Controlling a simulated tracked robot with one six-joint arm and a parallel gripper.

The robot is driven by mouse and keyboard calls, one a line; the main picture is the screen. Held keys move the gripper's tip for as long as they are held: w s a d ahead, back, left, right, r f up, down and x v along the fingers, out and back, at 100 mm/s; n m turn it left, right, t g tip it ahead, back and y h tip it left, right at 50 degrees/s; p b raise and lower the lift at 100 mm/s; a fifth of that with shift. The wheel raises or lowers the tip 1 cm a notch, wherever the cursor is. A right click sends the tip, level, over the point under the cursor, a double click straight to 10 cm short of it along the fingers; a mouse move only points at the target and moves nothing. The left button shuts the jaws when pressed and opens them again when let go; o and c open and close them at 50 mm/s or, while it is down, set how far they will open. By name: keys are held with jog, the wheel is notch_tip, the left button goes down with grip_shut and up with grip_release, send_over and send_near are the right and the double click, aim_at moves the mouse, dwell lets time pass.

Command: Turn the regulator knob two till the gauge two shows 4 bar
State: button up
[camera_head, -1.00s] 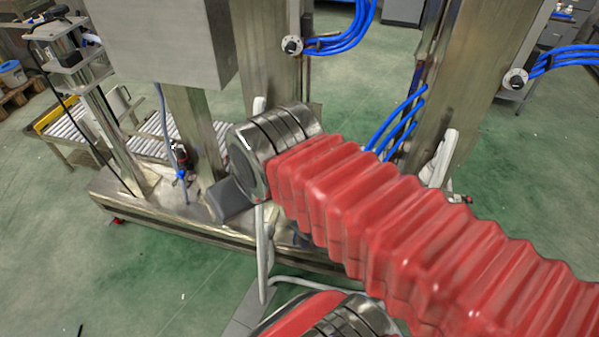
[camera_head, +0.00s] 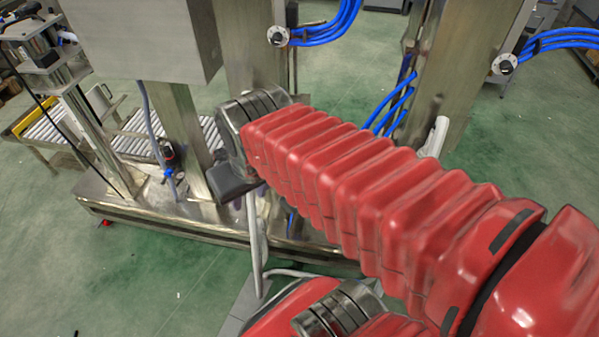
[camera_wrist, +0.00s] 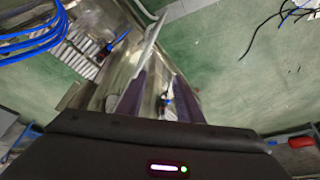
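A small dark regulator (camera_head: 167,151) with a red part and a blue fitting stands on the steel frame in the head view. In the wrist view a small dark unit with red and blue (camera_wrist: 166,98) shows between my fingers, and another dark unit with blue (camera_wrist: 120,38) lies further up left. I cannot tell which is knob two. Gauge two and its reading cannot be made out. My gripper (camera_wrist: 160,78) has its two purple-grey fingers apart, with nothing seen held.
A grey cabinet (camera_head: 145,38) hangs above the frame. Steel columns (camera_head: 450,85) carry round white-faced fittings (camera_head: 278,36) with blue hoses (camera_head: 335,28). A pale bent rod (camera_head: 254,240) stands near my wrist. A roller conveyor (camera_head: 45,125) is at left. Green floor (camera_head: 150,285) is clear in front.

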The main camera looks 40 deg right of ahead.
jog(key=w+d+f+m+h, duration=0.1)
jog(key=d+f, duration=0.7)
jog(key=f, duration=0.6)
jog(key=w+d+f+m, duration=0.1)
jog(key=d+f+m, duration=0.1)
jog(key=d+f, duration=0.9)
jog(key=w+d+f+m+h, duration=0.1)
jog(key=d+f, duration=0.4)
jog(key=f, duration=1.2)
jog(key=w+d+r+t+h, duration=0.3)
jog(key=w+r+t, duration=0.3)
jog(key=w+t, duration=0.2)
jog(key=shift+w+d+r, duration=0.2)
jog(key=shift+w+d, duration=0.3)
jog(key=shift+d, duration=0.15)
jog(key=x, duration=1.4)
jog(key=shift+r, duration=0.2)
jog(key=c, duration=0.8)
